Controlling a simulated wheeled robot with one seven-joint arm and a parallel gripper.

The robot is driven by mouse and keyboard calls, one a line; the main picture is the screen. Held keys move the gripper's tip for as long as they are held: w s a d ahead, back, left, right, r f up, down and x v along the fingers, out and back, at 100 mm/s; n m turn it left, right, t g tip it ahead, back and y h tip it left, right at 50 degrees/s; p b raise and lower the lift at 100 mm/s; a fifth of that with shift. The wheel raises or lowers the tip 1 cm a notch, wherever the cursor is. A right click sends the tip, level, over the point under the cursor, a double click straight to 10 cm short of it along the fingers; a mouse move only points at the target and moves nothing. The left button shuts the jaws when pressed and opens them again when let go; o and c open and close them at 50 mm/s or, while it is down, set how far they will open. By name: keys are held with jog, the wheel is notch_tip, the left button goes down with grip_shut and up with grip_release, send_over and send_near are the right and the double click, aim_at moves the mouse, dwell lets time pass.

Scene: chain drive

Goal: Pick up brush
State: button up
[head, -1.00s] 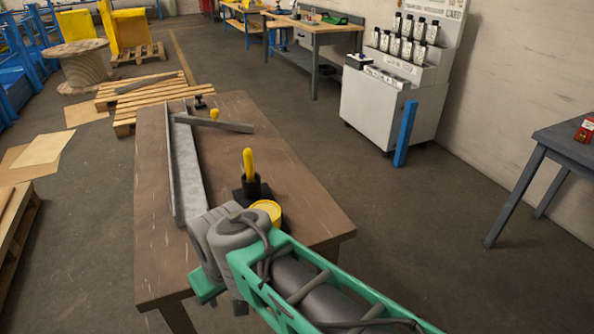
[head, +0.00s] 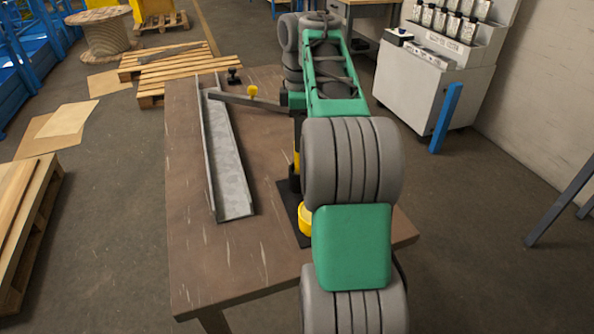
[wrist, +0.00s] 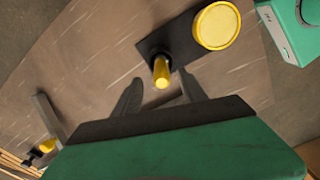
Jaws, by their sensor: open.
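The brush (wrist: 161,68) shows as a yellow handle standing up from a black holder on a dark base plate (wrist: 182,42). In the wrist view it lies ahead of my gripper (wrist: 160,92), roughly between the two fingertips. My gripper is open and empty, pointing down over the table. I cannot tell how far above the handle the fingers are. In the head view the brush (head: 297,163) is mostly hidden behind my arm, and my gripper cannot be made out clearly. A round yellow tin (wrist: 216,26) stands on the same plate, beside the brush.
The brown worktable (head: 195,255) carries a long metal channel (head: 230,170), left of the brush. A dispenser cabinet (head: 420,90) stands beyond the table at right.

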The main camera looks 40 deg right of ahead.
aim_at(299, 164)
notch_tip(299, 164, down, 6)
jog(key=b, duration=0.4)
jog(key=shift+s+a+r, duration=0.1)
jog(key=shift+r, duration=0.15)
grip_shut()
